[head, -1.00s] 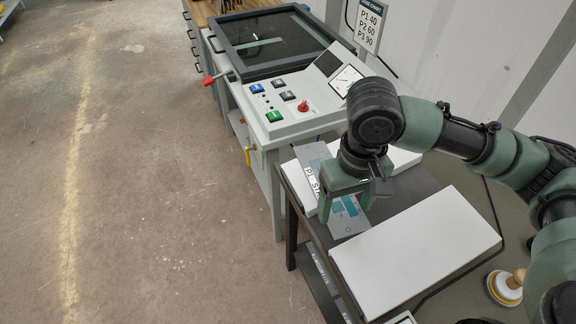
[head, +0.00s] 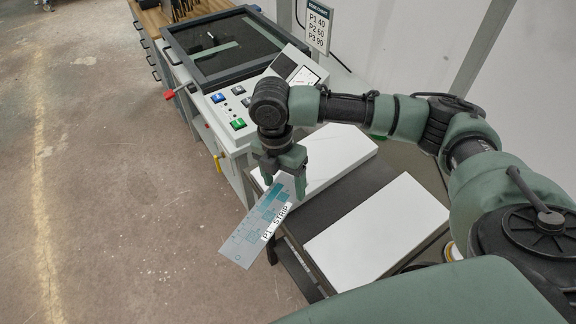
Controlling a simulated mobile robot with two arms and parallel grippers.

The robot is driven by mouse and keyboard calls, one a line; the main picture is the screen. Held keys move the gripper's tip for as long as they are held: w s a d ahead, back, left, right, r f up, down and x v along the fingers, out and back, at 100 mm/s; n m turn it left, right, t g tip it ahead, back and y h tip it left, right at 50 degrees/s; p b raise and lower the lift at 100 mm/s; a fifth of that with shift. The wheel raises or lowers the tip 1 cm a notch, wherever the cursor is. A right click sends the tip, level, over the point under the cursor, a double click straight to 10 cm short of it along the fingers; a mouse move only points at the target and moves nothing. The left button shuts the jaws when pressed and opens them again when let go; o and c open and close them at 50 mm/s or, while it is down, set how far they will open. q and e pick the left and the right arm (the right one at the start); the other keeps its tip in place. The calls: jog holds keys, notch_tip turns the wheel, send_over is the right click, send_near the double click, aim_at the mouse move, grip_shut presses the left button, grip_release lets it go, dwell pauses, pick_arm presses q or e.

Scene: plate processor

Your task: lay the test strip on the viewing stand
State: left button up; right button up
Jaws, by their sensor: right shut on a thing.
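The test strip (head: 252,232) is a thin grey plate with teal patches and the label "P1 STRIP". My right gripper (head: 285,188) is shut on its upper end. The strip hangs tilted down to the left, past the left edge of the dark table, with the floor behind its lower end. A thick white slab (head: 338,152) sits on the table just behind and right of the gripper. A second white panel (head: 378,232) lies nearer, to the right of the strip. I cannot tell for certain which of them is the viewing stand. My left gripper is not in view.
The plate processor (head: 222,50) stands behind with a dark glass lid, coloured buttons and a red-handled lever (head: 178,91). A sign (head: 317,27) lists P1, P2 and P3. The dark table (head: 330,203) shows bare between the white panels. Floor at left is clear.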

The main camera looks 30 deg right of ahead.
aim_at(289, 176)
jog(key=n, duration=0.2)
jog(key=w+d+n+p, duration=0.1)
jog(key=n, duration=0.1)
jog(key=n+p, duration=0.1)
jog(key=n, duration=0.1)
jog(key=shift+w+d+f+n+h, duration=0.2)
jog(key=shift+w+n+h, duration=0.1)
jog(key=shift+h, duration=0.1)
jog(key=n, duration=0.3)
jog(key=shift+w+d+f+t+p, duration=0.15)
jog(key=shift+w+d+t+p, duration=0.25)
jog(key=n, duration=0.3)
jog(key=shift+w+d+f, duration=0.25)
jog(key=shift+d, duration=0.05)
jog(key=f+b, duration=0.3)
jog(key=b, duration=0.1)
jog(key=d+f+b, duration=0.1)
jog(key=f, duration=0.1)
jog(key=shift+f+b, duration=0.35)
jog(key=shift+b, duration=0.05)
jog(key=shift+f, duration=0.4)
jog(key=shift+w+d+f, duration=0.1)
jog(key=shift+d+f, duration=0.1)
jog(key=shift+f, duration=0.7)
jog(key=shift+f+p, duration=0.25)
jog(key=shift+p, duration=0.1)
jog(key=o, duration=1.4)
